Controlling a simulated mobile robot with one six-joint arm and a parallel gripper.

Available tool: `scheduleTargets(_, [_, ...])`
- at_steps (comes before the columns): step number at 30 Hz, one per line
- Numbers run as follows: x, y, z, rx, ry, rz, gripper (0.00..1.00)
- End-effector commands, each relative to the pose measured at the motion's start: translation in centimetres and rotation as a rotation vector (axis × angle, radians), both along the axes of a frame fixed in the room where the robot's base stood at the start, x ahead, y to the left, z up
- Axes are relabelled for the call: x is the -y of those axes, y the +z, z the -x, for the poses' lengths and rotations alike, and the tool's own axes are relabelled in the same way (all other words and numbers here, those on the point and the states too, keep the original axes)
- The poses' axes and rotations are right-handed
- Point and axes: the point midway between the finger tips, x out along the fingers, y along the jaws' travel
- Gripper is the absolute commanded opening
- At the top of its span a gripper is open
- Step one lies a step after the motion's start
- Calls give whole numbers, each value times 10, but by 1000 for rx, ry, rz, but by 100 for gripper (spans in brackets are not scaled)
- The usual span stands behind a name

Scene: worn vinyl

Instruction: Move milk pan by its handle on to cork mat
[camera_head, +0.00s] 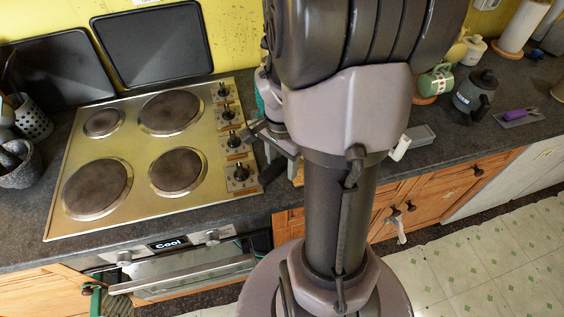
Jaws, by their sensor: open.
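My gripper (264,152) is open and partly hidden by my arm, low near the right edge of the hob. No milk pan can be made out; my arm covers the middle of the worktop. No cork mat can be identified for sure. A small tan patch (298,173) shows just right of the gripper, mostly hidden.
The hob (140,190) has bare plates and knobs along its right side. Dark trays (152,45) lean behind it. A mortar (18,168) stands at left. At right are a green mug (436,82), a grey kettle (474,95) and a purple-handled tool (518,115).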

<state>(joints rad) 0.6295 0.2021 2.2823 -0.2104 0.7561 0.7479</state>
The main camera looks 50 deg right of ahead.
Motion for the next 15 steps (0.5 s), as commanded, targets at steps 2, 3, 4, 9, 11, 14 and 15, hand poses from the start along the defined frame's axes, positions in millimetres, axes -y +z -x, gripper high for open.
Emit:
scheduleTargets(2, [0,5,0,0,0,0,52])
scheduleTargets(3, [0,6,0,0,0,0,52])
scheduleTargets(4, [0,8,0,0,0,0,52])
scheduleTargets(9, [0,14,0,0,0,0,52])
scheduleTargets(11, [0,17,0,0,0,0,52])
scheduleTargets(14, [0,21,0,0,0,0,52])
scheduleTargets(15, [0,22,0,0,0,0,52])
